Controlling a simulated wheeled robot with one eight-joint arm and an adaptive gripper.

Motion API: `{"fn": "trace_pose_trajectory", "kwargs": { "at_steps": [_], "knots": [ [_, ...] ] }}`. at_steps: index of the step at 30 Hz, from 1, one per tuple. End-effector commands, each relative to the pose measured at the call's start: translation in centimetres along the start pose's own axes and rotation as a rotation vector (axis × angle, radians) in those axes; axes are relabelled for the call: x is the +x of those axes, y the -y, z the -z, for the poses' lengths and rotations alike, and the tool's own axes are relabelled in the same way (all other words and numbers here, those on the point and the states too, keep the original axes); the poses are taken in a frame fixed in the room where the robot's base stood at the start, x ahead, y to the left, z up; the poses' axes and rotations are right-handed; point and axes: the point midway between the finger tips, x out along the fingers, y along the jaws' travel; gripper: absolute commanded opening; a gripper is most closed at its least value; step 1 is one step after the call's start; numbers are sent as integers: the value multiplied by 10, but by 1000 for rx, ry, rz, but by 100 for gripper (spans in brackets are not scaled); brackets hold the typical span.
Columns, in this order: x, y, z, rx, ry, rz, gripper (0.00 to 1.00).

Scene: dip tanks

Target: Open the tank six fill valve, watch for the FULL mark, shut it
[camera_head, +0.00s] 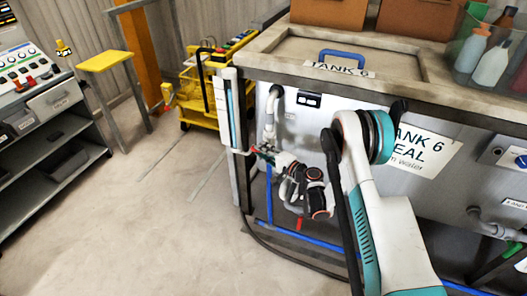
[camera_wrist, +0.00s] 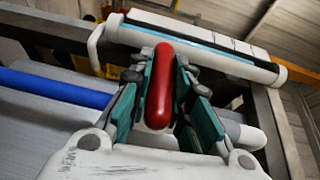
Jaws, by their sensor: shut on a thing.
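My gripper (camera_head: 264,153) is at the left end of the tank 6 (camera_head: 262,125) front, beside the white pipe (camera_head: 270,103). In the wrist view my gripper (camera_wrist: 161,95) is shut on a red valve handle (camera_wrist: 159,85), its pads on both sides of it. The head view shows only a small bit of red there; the valve body is mostly hidden. The upright sight tube (camera_head: 229,112) is on the tank's left corner and has a blue strip; it also shows in the wrist view (camera_wrist: 190,48). I cannot make out a FULL mark.
A blue-handled lid marked TANK 6 (camera_head: 340,66) is on top. Bottles in a clear bin (camera_head: 487,60) stand at the right. A blue pipe (camera_head: 320,246) runs low along the tank. A yellow cart (camera_head: 200,95) stands behind; the floor at left is clear.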

Motion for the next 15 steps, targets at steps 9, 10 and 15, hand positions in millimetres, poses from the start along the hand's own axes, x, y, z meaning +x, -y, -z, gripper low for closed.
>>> {"fn": "trace_pose_trajectory", "kwargs": {
  "at_steps": [9,10,15],
  "knots": [
    [0,0,1,31,-1,71,0],
    [0,0,1,32,-1,73,0],
    [0,0,1,33,-1,77,0]
  ]
}}
